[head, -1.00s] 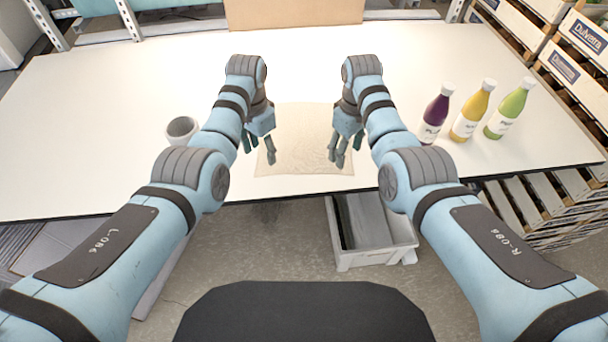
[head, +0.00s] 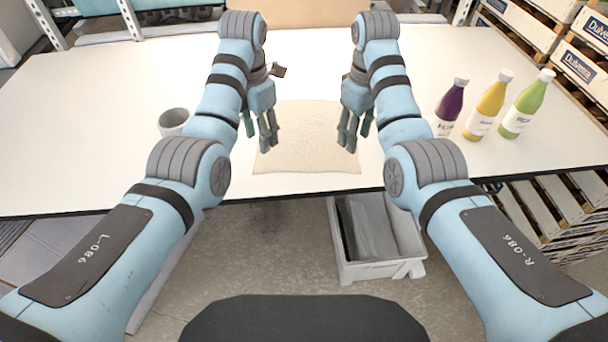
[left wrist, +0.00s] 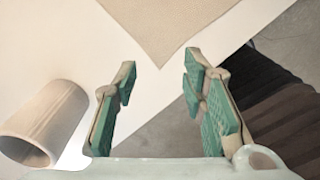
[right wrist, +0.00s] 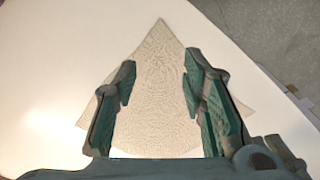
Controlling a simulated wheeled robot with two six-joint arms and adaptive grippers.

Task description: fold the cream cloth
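The cream cloth (head: 306,140) lies flat and spread on the white table near its front edge. My left gripper (head: 260,136) is above the cloth's left side, its fingers apart and empty. In the left wrist view, the fingers (left wrist: 158,75) are open, and a corner of the cloth (left wrist: 175,25) points toward them from the top. My right gripper (head: 355,138) is above the cloth's right side. In the right wrist view its fingers (right wrist: 160,75) are open, with the cloth (right wrist: 160,105) showing between and beyond them. Neither gripper visibly holds the cloth.
A grey cup (head: 173,121) stands left of my left forearm. Purple (head: 449,107), yellow (head: 489,106) and green (head: 528,104) bottles stand on the right. A grey bin (head: 378,238) is on the floor below the front edge. The table's far left is clear.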

